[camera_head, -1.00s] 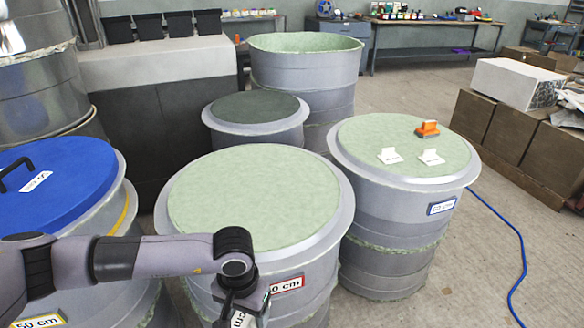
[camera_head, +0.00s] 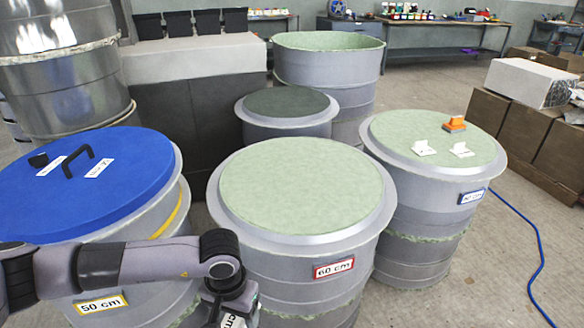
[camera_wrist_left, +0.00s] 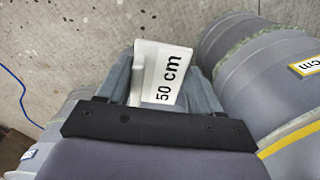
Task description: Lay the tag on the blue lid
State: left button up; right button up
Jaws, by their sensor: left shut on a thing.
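The blue lid (camera_head: 125,190) lies on a grey mould at the left in the head view. It has a black handle (camera_head: 78,160), and two white tags lie on it, a left one (camera_head: 52,166) and a right one (camera_head: 99,168). My left gripper (camera_head: 232,308) is low in the head view, to the right of and in front of the blue lid. In the left wrist view my left gripper (camera_wrist_left: 160,78) is shut on a white tag (camera_wrist_left: 172,68) marked "50 cm". Only a sliver of this tag shows in the head view. My right gripper is not in view.
A mould with a pale green top (camera_head: 300,185) and a red "60 cm" label stands right of the lid. Another green-topped mould (camera_head: 420,135) carries two white tags and an orange-handled tool (camera_head: 454,124). A blue hose (camera_head: 535,250) lies on the floor at right.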

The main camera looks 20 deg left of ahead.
aim_at(43, 202)
jog(key=k+j, duration=0.15)
jog(key=j, duration=0.15)
jog(key=k+j+u, duration=0.1)
jog(key=j, duration=0.2)
jog(key=k+j, duration=0.1)
jog(key=j, duration=0.25)
jog(key=k+j, duration=0.15)
jog(key=j, duration=0.15)
jog(key=u, duration=0.05)
